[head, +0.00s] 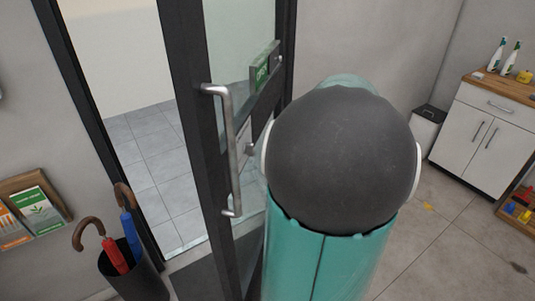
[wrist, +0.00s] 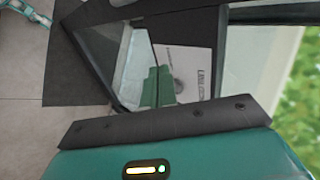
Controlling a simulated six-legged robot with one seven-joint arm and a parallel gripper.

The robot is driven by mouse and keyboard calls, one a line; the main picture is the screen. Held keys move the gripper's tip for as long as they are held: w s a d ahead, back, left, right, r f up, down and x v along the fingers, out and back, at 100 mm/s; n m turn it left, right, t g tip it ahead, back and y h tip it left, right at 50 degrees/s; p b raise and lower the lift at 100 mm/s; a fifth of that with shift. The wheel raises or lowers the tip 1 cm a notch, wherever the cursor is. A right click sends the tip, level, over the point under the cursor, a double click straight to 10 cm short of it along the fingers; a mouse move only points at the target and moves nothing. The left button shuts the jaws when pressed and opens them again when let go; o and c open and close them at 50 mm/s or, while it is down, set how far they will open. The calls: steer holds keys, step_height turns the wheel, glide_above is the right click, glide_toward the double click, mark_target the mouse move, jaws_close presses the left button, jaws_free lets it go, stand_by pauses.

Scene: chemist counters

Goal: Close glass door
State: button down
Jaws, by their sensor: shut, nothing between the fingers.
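The glass door (head: 226,40) has a dark frame and stands open in the head view, its handle edge apart from the left jamb (head: 92,120). A silver bar handle (head: 232,150) is on its near stile. My gripper (wrist: 165,122) fills the bottom of the wrist view, with a dark bar across a teal housing. It is shut and empty, close to the door frame; contact cannot be told. My arm hides it and part of the door in the head view.
An umbrella stand (head: 135,275) and a leaflet rack (head: 30,210) are at left beside the doorway. A white cabinet (head: 480,135) and a bin (head: 428,130) stand at right. The tiled floor (head: 430,240) between is clear.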

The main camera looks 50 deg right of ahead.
steer(key=w+a+f, duration=0.3)
steer(key=w+f, duration=0.1)
steer(key=w, duration=0.4)
steer(key=shift+a+f, duration=0.3)
steer(key=shift+a, duration=0.05)
steer(key=shift+w, duration=0.15)
